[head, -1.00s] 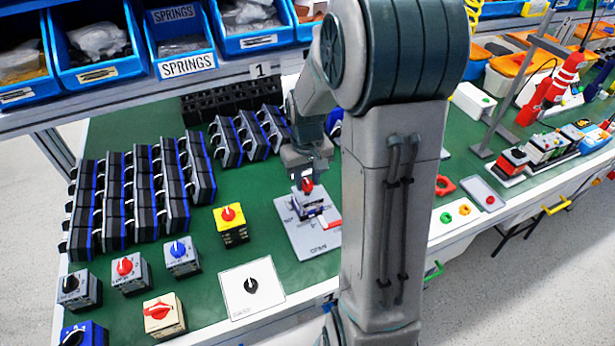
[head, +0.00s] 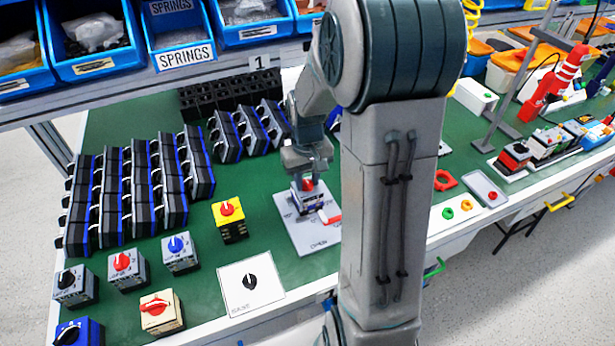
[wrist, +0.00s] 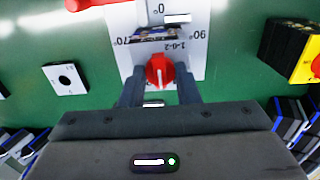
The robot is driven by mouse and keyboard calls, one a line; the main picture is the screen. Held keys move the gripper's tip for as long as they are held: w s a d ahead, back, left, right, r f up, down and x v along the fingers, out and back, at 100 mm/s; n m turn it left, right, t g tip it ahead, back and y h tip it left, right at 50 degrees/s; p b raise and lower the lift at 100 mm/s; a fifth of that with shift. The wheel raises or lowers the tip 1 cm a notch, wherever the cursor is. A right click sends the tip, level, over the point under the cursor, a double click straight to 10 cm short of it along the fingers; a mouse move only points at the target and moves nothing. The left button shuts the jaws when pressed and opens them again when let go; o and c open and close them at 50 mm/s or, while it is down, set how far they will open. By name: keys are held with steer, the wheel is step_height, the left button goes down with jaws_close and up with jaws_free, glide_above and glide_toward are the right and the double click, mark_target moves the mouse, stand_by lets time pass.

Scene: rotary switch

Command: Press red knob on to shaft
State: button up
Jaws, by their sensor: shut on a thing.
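My gripper (head: 307,176) points down over the grey mounting plate (head: 304,237) on the green bench. Its fingers (wrist: 159,84) are shut on the red knob (wrist: 159,70), which has a white pointer line. The knob (head: 308,185) is at the top of a small dark switch body with a pale face (head: 311,202) standing on the plate. In the wrist view the plate (wrist: 198,60) shows angle marks and "1-0-2" beyond the knob. The shaft is hidden under the knob, so I cannot tell whether the knob is seated on it.
A red-handled object (head: 329,215) lies beside the switch. A yellow switch with red knob (head: 229,222) and a white base card with black knob (head: 252,282) stand left. Rows of dark switches (head: 140,195) fill the left bench. Blue bins (head: 180,35) hang above the back.

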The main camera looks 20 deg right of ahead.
steer(key=o, duration=1)
steer(key=shift+r, duration=0.1)
step_height(320, 180, up, 14)
steer(key=shift+f, duration=0.2)
steer(key=s+a+t, duration=0.1)
steer(key=s+a, duration=0.2)
steer(key=s, duration=0.4)
steer(key=s+a+f+t, duration=0.1)
steer(key=s+a, duration=0.3)
steer(key=s, duration=0.4)
steer(key=shift+s+f+t, duration=0.2)
steer(key=shift+t, duration=0.2)
